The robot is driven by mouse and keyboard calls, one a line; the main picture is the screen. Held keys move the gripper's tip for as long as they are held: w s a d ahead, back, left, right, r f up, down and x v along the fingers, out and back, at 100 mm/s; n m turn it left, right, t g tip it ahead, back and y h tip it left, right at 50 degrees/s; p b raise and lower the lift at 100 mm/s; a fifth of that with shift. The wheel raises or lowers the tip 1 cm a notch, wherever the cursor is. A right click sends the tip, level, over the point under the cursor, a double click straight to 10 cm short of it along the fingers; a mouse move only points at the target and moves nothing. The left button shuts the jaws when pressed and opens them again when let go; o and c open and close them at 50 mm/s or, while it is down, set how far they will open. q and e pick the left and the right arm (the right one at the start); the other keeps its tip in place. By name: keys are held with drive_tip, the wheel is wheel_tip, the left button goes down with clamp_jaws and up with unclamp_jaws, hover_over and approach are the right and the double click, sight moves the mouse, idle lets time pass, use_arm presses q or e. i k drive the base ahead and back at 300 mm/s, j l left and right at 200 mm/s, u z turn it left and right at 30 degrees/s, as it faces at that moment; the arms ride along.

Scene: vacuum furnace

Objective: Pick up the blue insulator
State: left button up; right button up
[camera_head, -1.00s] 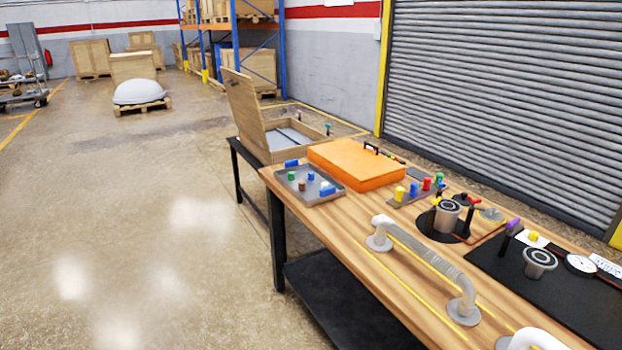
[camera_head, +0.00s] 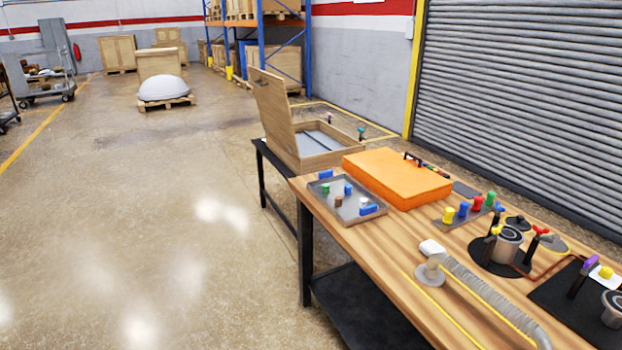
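A blue piece (camera_head: 463,210) also stands on a small grey rack between yellow and red ones. I cannot tell which blue piece is the insulator. Neither of my grippers is in view.
An orange case (camera_head: 395,178) sits behind the tray. An open wooden box (camera_head: 310,150) stands beyond, on a black table. A ribbed hose (camera_head: 485,292) and round grey fittings (camera_head: 508,242) occupy the bench's right side. The floor (camera_head: 150,220) left of the bench is clear.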

sight(347, 188)
drive_tip(key=i+j+u, duration=0.15)
drive_tip(key=i+u, duration=0.3)
drive_tip(key=i, duration=1.25)
drive_tip(key=i+j+z, duration=0.1)
drive_tip(key=i+z, duration=0.3)
drive_tip(key=i+j+z, duration=0.2)
drive_tip(key=i+z, duration=0.2)
